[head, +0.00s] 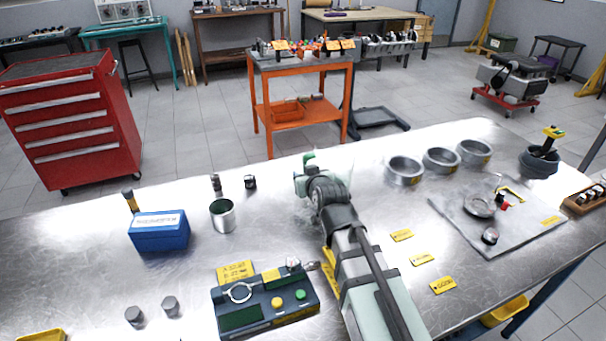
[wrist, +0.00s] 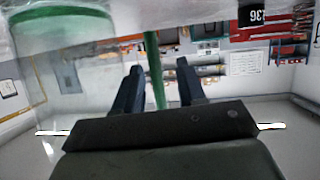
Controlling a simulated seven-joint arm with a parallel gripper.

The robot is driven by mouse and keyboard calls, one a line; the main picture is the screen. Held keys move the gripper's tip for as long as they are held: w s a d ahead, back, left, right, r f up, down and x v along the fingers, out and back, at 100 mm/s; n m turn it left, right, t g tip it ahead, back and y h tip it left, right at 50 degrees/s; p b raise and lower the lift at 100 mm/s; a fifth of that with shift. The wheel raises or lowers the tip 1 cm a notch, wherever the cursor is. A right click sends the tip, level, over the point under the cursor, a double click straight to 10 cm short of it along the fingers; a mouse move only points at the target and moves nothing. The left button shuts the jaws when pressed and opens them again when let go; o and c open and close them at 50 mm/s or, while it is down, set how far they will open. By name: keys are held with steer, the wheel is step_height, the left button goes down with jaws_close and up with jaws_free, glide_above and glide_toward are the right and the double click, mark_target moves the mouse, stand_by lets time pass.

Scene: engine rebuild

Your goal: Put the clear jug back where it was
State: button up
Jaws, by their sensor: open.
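The clear jug (wrist: 75,75) has a green rim and a green handle (wrist: 154,70). In the wrist view its see-through body fills the left side, and the handle runs between my two dark fingers. My gripper (wrist: 159,66) is open around the handle, with a gap showing on both sides. In the head view the jug (head: 338,163) stands at the far edge of the steel table, mostly hidden behind my gripper (head: 303,178) and wrist. I cannot tell from the head view whether its base rests on the table.
A steel cup (head: 223,216) and a blue box (head: 159,232) stand to the left. Several metal rings (head: 404,170) stand to the right, with yellow tags (head: 402,235) nearer. A tester box (head: 264,302) sits in front, left of my arm. The steel table (head: 75,255) has bare room at left.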

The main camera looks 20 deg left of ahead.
steer(key=v, duration=0.4)
steer(key=shift+s+d+r, duration=0.1)
steer(key=shift+s+d, duration=0.05)
steer(key=shift+s, duration=0.05)
